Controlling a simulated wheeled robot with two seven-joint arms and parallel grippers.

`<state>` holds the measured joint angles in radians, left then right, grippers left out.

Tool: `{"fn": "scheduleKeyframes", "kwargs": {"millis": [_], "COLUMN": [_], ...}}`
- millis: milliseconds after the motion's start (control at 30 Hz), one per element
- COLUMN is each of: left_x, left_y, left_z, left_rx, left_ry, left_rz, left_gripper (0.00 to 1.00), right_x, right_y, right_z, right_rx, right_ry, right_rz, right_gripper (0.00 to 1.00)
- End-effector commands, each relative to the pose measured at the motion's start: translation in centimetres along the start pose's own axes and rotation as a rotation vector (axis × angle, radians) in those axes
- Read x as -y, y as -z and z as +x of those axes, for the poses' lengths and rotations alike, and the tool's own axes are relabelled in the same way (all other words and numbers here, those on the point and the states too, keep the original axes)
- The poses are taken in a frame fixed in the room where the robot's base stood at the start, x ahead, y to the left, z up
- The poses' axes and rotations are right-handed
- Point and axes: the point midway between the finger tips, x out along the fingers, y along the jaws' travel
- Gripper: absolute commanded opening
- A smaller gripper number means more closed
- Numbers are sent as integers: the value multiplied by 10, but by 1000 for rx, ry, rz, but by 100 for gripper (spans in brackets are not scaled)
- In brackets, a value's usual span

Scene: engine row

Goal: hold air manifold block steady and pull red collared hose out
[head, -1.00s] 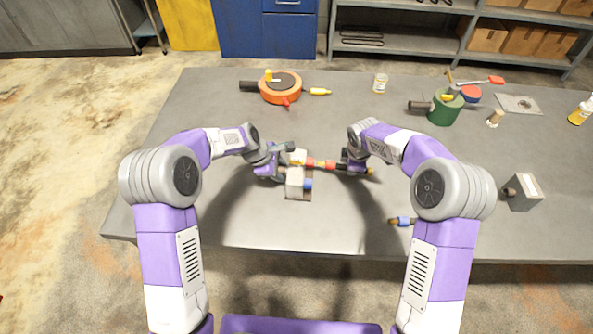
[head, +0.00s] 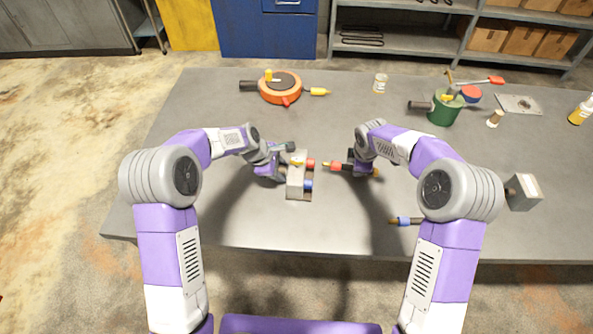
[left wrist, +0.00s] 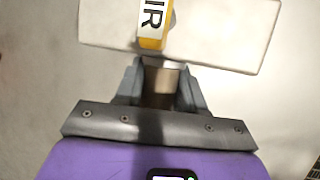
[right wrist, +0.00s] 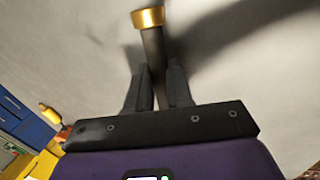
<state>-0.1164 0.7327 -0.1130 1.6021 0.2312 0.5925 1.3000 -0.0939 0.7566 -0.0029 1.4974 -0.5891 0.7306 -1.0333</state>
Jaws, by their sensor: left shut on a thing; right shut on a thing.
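The air manifold block (head: 296,181) is pale grey and stands on the table, with a red port (head: 311,163) and a blue port (head: 308,186) on its right side. My left gripper (head: 283,173) is at its left side. In the left wrist view the fingers (left wrist: 160,88) are shut on a part of the block (left wrist: 105,22), below its yellow label. My right gripper (head: 357,166) is shut on the red collared hose (head: 337,167), whose pale tip is apart from the red port. In the right wrist view the dark hose (right wrist: 153,45) has a gold-coloured end.
A blue-collared hose (head: 404,221) lies near the front edge at right. A grey box (head: 524,193) stands further right. An orange round part (head: 281,88) and a green cylinder (head: 445,108) stand at the back. The table's left part is clear.

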Motion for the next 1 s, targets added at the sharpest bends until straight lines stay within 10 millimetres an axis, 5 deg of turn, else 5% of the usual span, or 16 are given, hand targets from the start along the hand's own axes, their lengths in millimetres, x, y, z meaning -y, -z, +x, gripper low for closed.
{"fn": "scheduleKeyframes", "kwargs": {"millis": [367,1000], "left_x": [0,0], "left_y": [-1,-1], "left_z": [0,0], "left_rx": [2,1], "left_ry": [2,1], "left_rz": [0,0], "left_gripper": [0,0], "right_x": [-2,-16], "right_y": [-13,-13], "right_z": [-4,-54], "right_rx": [-1,-1], "right_ry": [-2,-3], "right_rz": [0,1], "right_gripper": [0,0]}}
